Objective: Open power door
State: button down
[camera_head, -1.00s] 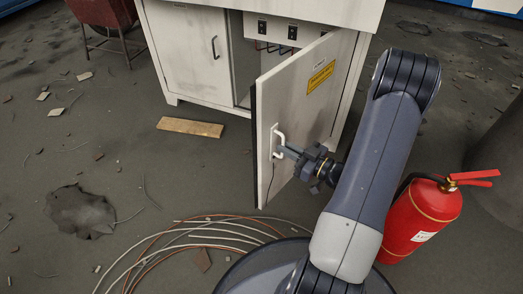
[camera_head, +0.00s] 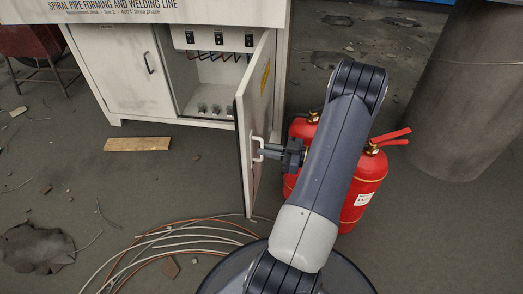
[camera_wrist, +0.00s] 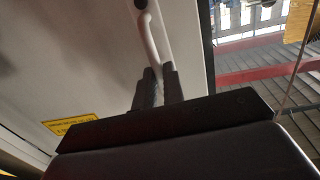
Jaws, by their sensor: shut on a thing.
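The power door (camera_head: 257,105) is the right door of a white cabinet. In the head view it stands wide open, swung out toward me. Its white handle (camera_head: 258,147) is on the outer face near the free edge. My gripper (camera_head: 266,152) is shut on this handle. In the wrist view the fingers (camera_wrist: 154,88) close around the lower part of the handle (camera_wrist: 149,38). A yellow label (camera_wrist: 70,126) shows on the door face there. The open compartment shows switches (camera_head: 219,39) and wires inside.
A large grey cylinder (camera_head: 455,100) stands at the far right. Loose cables (camera_head: 165,238) lie on the floor in front of the door. A wooden plank (camera_head: 137,144) lies left of it.

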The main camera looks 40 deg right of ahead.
jog(key=shift+w+d, duration=0.1)
jog(key=shift+d, duration=0.25)
jog(key=c, duration=1.5)
grip_release()
jog(key=p+v, duration=0.3)
jog(key=v, duration=0.7)
jog(key=shift+s+d, duration=0.15)
jog(key=shift+s, duration=0.2)
